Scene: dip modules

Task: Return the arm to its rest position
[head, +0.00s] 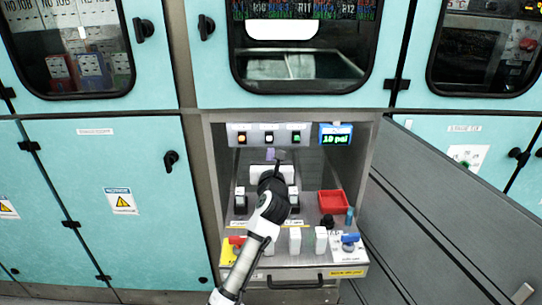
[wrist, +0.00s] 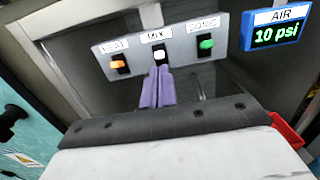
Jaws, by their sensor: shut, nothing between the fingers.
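My arm (head: 262,222) reaches from the bottom of the head view into an open bay. My gripper (head: 272,154) has purple fingers, and they also show in the wrist view (wrist: 157,88). The fingers are together with nothing between them. Their tips appear just below the middle switch of a panel (wrist: 200,43) labelled HEAT, MIX and SONIC. I cannot tell whether they touch the panel. The HEAT switch (wrist: 118,64) glows orange, the MIX switch (wrist: 159,54) white and the SONIC switch (wrist: 206,44) green.
A blue AIR display (head: 336,135) reads 10 psi. A red tray (head: 333,202) and a blue-capped bottle (head: 349,216) stand right of my arm. White blocks (head: 295,240) and a blue-handled valve (head: 349,240) line the front. An open grey door (head: 420,225) bounds the right.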

